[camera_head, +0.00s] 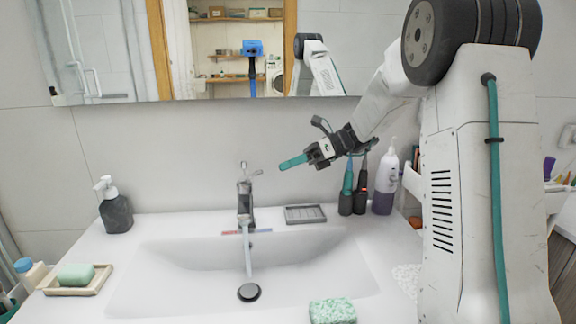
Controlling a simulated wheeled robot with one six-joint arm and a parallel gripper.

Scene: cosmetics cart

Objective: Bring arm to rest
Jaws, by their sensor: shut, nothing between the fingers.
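My gripper (293,162) shows in the head view as a narrow teal tip pointing left, with its fingers together and nothing held. It is in the air above the back edge of the sink counter, right of the tap (245,204) and apart from it. My white arm (388,92) reaches down and left from the large dark joint at upper right. A pale stream runs from the tap toward the dark drain (249,292).
Behind my gripper stand two dark toothbrush-like devices (346,203) and a purple-and-white bottle (386,182). A grey soap dish (305,214) lies below it. A dark dispenser (116,214), green soap (76,274) and teal sponge (333,311) surround the basin (180,284). A mirror hangs above.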

